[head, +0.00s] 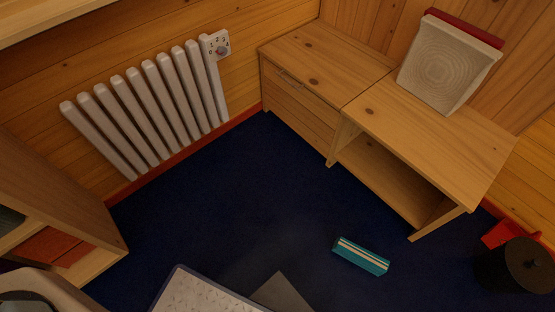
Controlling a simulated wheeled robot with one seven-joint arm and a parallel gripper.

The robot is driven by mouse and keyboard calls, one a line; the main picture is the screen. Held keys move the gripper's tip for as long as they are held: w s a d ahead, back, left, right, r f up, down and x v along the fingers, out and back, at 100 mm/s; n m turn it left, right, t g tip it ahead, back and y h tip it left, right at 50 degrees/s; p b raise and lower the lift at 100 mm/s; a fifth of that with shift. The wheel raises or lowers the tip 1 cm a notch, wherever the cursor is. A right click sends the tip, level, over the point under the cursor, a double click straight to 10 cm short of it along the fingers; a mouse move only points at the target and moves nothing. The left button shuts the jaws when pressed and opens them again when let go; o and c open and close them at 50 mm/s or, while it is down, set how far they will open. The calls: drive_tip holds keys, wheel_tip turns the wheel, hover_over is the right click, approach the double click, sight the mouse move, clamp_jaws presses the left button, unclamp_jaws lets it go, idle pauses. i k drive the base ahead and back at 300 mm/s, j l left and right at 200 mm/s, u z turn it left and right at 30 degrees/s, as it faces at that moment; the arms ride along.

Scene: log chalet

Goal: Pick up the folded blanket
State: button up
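I cannot make out anything that is clearly a folded blanket in the head view. A flat reddish-orange item (52,246) lies in the open shelf unit at the left edge; I cannot tell what it is. A pale slab with a dark rim (205,292) is cut off by the bottom edge, and its kind is unclear. My gripper is not in view.
A low wooden cabinet (330,60) stands along the back right, with a pale ringed panel (446,66) leaning on top. A white radiator (150,105) lines the left wall. A teal striped box (361,256) lies on dark blue carpet (230,200), otherwise mostly clear mid-floor.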

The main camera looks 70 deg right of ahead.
sight(375, 265)
drive_tip(key=l+z, duration=0.1)
drive_tip(key=z, duration=0.4)
drive_tip(key=l+z, duration=0.1)
drive_tip(key=z, duration=0.35)
drive_tip(key=l+z, duration=0.1)
drive_tip(key=z, duration=0.4)
drive_tip(key=l+z, duration=0.1)
drive_tip(key=z, duration=0.35)
drive_tip(key=l+z, duration=0.1)
drive_tip(key=z, duration=0.4)
